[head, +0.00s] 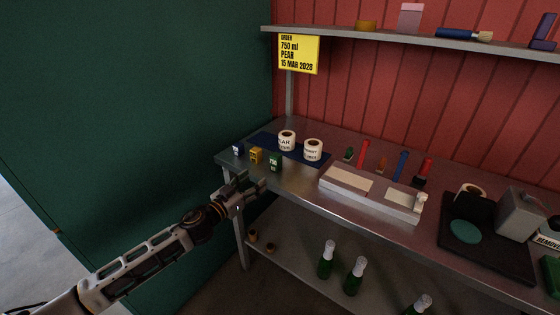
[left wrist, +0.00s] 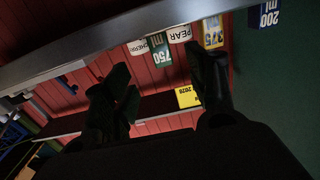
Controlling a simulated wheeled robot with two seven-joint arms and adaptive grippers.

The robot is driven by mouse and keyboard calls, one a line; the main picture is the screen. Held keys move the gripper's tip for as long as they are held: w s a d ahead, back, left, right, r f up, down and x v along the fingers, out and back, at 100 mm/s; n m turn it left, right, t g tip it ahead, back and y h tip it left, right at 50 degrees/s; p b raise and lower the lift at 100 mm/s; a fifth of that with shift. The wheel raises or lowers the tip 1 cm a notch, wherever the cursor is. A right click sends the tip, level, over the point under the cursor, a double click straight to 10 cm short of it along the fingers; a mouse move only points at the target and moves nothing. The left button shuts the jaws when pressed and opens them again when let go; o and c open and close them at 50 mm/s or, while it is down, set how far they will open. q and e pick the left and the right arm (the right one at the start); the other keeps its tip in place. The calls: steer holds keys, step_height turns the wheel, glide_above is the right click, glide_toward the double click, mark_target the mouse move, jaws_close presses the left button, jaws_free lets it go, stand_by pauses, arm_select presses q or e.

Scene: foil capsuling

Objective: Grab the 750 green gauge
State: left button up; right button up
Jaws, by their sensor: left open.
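The green 750 gauge (head: 275,162) stands near the front left edge of the bench, right of the yellow gauge. In the left wrist view the green gauge (left wrist: 159,50) reads 750 ml upside down, past the fingers. My left gripper (head: 258,187) is open and empty, in front of the bench edge, just below and left of the green gauge and apart from it. Its two dark fingers (left wrist: 165,88) show in the wrist view with nothing between them. My right gripper is in neither view.
A yellow gauge (head: 256,155) and a blue-and-white gauge (head: 238,150) stand left of the green one. Label rolls (head: 313,149) stand on a dark mat behind. A pale fixture (head: 371,192) lies to the right. A shelf (head: 400,37) runs above; bottles (head: 326,260) stand below.

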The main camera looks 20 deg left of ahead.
mark_target(273, 164)
arm_select(q)
steer(key=shift+s+r, duration=0.1)
steer(key=shift+w, duration=0.25)
steer(key=shift+x, duration=1.7)
steer(key=shift+p+x, duration=0.45)
steer(key=shift+x, duration=1.65)
steer(key=shift+w+d, duration=0.15)
steer(key=shift+w, duration=0.15)
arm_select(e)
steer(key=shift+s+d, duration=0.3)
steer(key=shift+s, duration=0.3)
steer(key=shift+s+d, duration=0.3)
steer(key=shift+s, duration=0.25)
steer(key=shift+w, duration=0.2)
